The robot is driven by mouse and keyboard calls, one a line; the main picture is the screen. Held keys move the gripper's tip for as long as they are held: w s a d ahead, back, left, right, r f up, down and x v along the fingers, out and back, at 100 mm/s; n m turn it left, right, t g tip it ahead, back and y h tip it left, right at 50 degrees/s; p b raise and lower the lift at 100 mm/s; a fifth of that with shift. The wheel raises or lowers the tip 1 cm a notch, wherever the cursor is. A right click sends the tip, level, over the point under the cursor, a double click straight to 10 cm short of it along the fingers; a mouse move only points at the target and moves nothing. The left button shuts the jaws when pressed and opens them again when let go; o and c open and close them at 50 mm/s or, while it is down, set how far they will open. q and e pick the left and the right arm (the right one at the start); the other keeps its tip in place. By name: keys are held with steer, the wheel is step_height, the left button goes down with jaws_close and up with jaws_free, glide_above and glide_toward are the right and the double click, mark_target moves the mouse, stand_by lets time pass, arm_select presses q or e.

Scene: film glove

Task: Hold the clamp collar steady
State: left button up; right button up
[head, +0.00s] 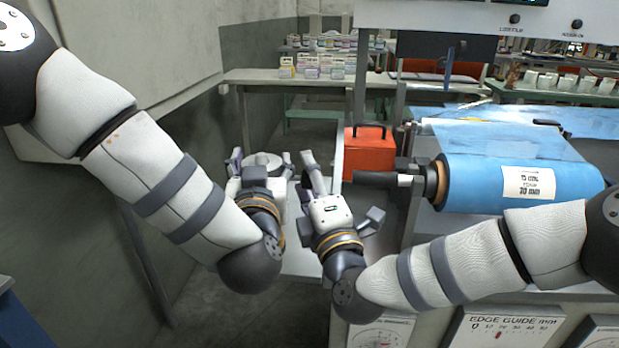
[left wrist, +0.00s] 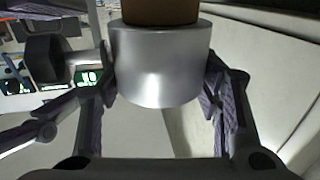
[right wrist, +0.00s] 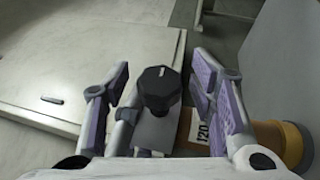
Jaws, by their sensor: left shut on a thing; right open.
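The clamp collar is a smooth silver cylinder (left wrist: 162,65) in the left wrist view, with a brown core (left wrist: 160,12) above it. My left gripper (left wrist: 160,85) is shut on it, one finger on each side. In the head view the collar (head: 262,160) shows as a pale round top between the fingers of my left gripper (head: 261,168). A black knob (left wrist: 45,58) on a metal stem sticks out beside the collar. My right gripper (right wrist: 162,90) is open. The black knob (right wrist: 160,88) and a grey block (right wrist: 155,132) show between its fingers; contact cannot be told.
A blue film roll (head: 470,180) lies on the machine at the right, with a black shaft end (head: 375,179) towards my right gripper (head: 342,190). A red toolbox (head: 368,152) stands behind. A shelf bench (head: 250,77) with small boxes is at the back. A wall closes the left.

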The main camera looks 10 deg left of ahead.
steer(key=c, duration=1.2)
steer(key=shift+s+a+g, duration=0.25)
steer(key=shift+a+g, duration=0.2)
steer(key=shift+g, duration=0.05)
steer(key=shift+w+d+r+m+g+h, duration=0.1)
steer(key=shift+w+d+m+g+h, duration=0.1)
steer(key=shift+m+g+h, duration=0.25)
steer(key=shift+d+m+g+h, duration=0.15)
steer(key=shift+m+g+h, duration=0.4)
steer(key=shift+g, duration=0.5)
steer(key=m+g+h, duration=0.1)
steer(key=g, duration=0.2)
steer(key=shift+w+g+h, duration=0.1)
steer(key=shift+g+h, duration=0.2)
steer(key=shift+g, duration=0.1)
steer(key=m+g, duration=0.1)
steer(key=g, duration=0.3)
steer(key=shift+h, duration=0.3)
steer(key=g, duration=0.1)
steer(key=m+g, duration=0.1)
steer(key=g, duration=0.1)
steer(key=shift+f+h, duration=0.2)
steer(key=shift+h, duration=0.1)
steer(key=shift+g, duration=0.4)
